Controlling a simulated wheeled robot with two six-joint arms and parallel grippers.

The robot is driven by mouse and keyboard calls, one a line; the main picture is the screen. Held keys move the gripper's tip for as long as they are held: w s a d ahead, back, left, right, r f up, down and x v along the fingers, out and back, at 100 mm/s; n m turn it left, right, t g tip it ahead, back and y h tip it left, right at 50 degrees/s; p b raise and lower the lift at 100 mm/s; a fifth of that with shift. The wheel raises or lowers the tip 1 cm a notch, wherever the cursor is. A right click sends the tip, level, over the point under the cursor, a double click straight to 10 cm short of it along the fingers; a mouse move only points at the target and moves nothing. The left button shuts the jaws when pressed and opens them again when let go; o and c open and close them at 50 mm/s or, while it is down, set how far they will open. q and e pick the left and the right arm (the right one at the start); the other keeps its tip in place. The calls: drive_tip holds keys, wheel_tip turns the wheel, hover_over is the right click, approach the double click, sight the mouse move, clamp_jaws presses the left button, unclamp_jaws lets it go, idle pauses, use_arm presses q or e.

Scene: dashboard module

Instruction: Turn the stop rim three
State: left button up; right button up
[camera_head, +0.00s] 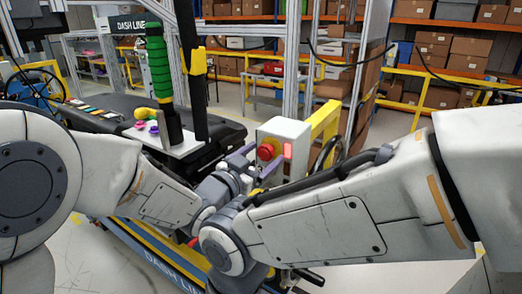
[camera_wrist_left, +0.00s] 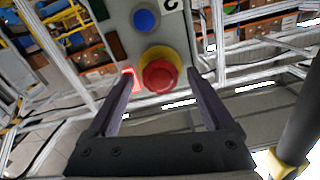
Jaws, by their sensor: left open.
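The red stop button with its round rim (camera_head: 267,150) is on the front of a pale control box (camera_head: 291,131). In the left wrist view the red stop (camera_wrist_left: 159,74) shows whole, on the grey panel (camera_wrist_left: 163,42). My left gripper (camera_head: 259,158) is open in front of the box. In the left wrist view its two fingers (camera_wrist_left: 163,78) lie either side of the stop, with visible gaps, and nothing is held. I cannot tell how far the tips reach in depth. My right arm crosses low in front; its gripper is mostly hidden near the bottom.
A lit red square (camera_head: 288,150) sits right beside the stop, and a blue button (camera_wrist_left: 145,20) is on the same panel. A yellow post (camera_head: 325,121) stands behind the box. A black dashboard (camera_head: 215,127) and a green-handled tool (camera_head: 158,62) are to the left.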

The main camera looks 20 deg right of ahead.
use_arm(q)
drive_tip(key=shift+d, duration=0.1)
clamp_jaws()
drive_tip(key=shift+f+m+b, duration=0.2)
drive_tip(key=shift+m+b, duration=0.1)
drive_tip(key=shift+b, duration=0.5)
drive_tip(key=m+b, duration=0.4)
drive_tip(key=b, duration=0.3)
drive_tip(key=shift+m+b, duration=0.4)
drive_tip(key=shift+r+m+b, duration=0.1)
drive_tip(key=shift+m+b, duration=0.8)
drive_tip(key=shift+b, duration=0.25)
